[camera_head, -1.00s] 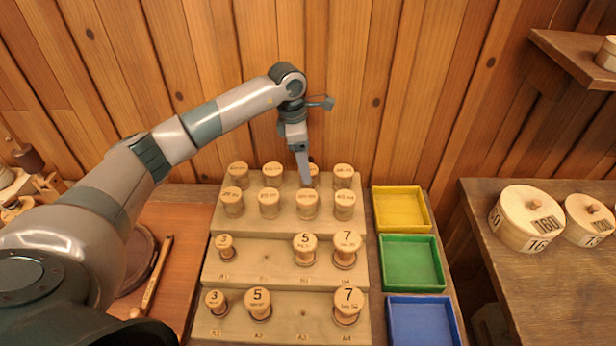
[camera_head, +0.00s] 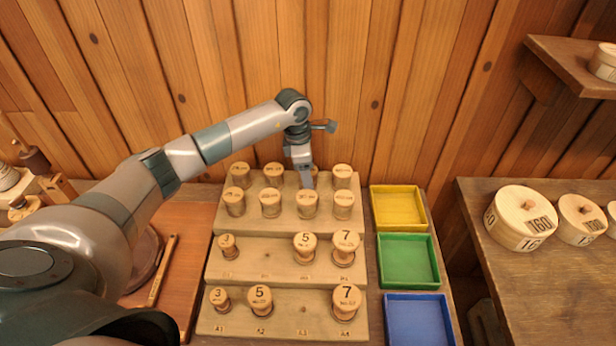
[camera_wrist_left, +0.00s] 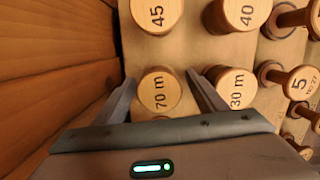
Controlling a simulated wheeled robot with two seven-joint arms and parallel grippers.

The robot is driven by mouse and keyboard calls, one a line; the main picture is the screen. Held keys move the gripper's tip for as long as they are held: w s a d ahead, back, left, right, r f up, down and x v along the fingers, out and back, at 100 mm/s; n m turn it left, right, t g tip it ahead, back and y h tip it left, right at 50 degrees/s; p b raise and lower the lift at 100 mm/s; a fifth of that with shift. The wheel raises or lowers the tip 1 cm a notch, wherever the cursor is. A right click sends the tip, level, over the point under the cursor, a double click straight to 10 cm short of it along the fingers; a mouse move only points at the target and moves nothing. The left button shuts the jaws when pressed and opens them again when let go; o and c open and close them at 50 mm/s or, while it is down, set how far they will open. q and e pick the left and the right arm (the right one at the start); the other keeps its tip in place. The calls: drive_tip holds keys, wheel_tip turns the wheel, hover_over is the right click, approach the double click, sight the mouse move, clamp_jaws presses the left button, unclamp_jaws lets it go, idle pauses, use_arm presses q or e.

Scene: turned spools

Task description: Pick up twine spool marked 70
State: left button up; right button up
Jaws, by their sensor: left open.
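The twine spool marked 70 m (camera_wrist_left: 159,91) stands upright in the left wrist view, its round wooden top facing the camera. My left gripper (camera_wrist_left: 162,82) is open, with one finger on each side of that spool's top; I cannot tell whether either finger touches it. In the head view my left gripper (camera_head: 308,183) is at the back row of the stepped wooden rack (camera_head: 284,235), third from the left, and largely hides the spool there. My right gripper is not in view.
Close neighbours are the 30 m spool (camera_wrist_left: 236,88), the 45 m spool (camera_wrist_left: 157,12) and the 40 m spool (camera_wrist_left: 240,12). The plank wall (camera_head: 330,90) rises behind the rack. Yellow (camera_head: 427,208), green (camera_head: 437,262) and blue (camera_head: 449,318) trays stand empty to the right.

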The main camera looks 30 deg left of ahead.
use_arm(q)
drive_tip(key=c, duration=1.1)
drive_tip(key=shift+c, duration=0.2)
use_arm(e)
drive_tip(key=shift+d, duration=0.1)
use_arm(q)
drive_tip(key=shift+r, duration=0.1)
